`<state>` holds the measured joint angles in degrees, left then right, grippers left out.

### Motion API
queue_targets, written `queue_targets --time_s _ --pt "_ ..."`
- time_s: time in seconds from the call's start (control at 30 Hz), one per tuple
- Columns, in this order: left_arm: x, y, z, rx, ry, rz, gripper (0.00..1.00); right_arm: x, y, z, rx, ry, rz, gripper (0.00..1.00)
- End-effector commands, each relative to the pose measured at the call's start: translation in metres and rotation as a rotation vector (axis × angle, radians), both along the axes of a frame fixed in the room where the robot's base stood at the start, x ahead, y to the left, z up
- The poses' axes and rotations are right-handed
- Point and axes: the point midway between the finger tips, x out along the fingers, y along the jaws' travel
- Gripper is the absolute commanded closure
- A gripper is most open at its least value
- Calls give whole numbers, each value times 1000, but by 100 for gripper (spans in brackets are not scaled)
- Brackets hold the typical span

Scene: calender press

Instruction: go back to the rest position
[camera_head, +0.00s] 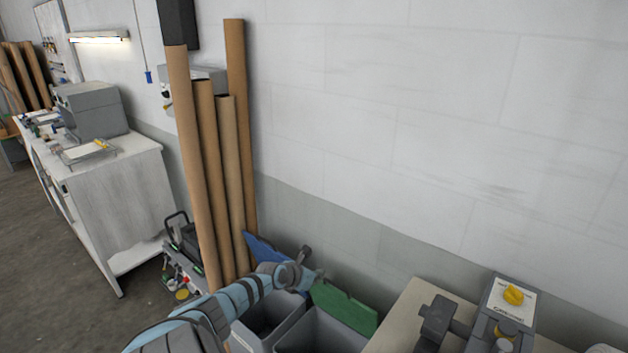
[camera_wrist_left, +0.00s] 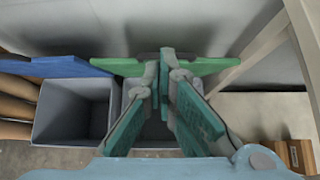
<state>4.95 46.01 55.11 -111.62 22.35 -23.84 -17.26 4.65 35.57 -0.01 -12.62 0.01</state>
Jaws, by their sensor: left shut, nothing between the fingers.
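My left arm reaches in from the lower left in the head view. Its gripper (camera_head: 314,274) is over the grey bins, near the green board. In the left wrist view the two green-padded fingers (camera_wrist_left: 166,62) are shut at their tips with nothing held, and they cover part of the bin behind them. My right gripper is in neither view.
A blue board (camera_wrist_left: 55,67) and a green board (camera_head: 344,306) stand behind the grey bins (camera_wrist_left: 75,112). Tall brown tubes (camera_head: 228,170) lean on the wall. A bench with a yellow-knobbed machine (camera_head: 512,303) is at lower right. A white cabinet (camera_head: 118,200) stands left.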

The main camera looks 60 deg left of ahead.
Motion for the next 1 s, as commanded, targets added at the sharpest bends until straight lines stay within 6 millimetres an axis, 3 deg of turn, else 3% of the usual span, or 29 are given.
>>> queue_targets --time_s 0.47,0.57,0.63,0.67,0.7,0.83,0.9,0.97,1.0 --pt "-2 -1 4 -9 -15 15 100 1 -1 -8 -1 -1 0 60" --pt "6 1 15 -141 -128 117 100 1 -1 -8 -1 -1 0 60" --pt "7 2 12 -355 -258 287 100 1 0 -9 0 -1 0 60" --pt "2 0 -1 -484 -315 395 100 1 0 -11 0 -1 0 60" --pt "-13 -4 -30 -672 -384 579 100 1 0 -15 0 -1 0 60" --pt "-96 -38 -152 -1123 -498 1215 100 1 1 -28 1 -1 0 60" --pt "-145 -69 -207 -1247 -504 1502 100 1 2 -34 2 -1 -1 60" --pt "-189 -103 -249 -1316 -495 1732 100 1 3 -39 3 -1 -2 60" --pt "-218 -128 -275 -1343 -482 1878 100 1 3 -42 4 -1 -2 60"
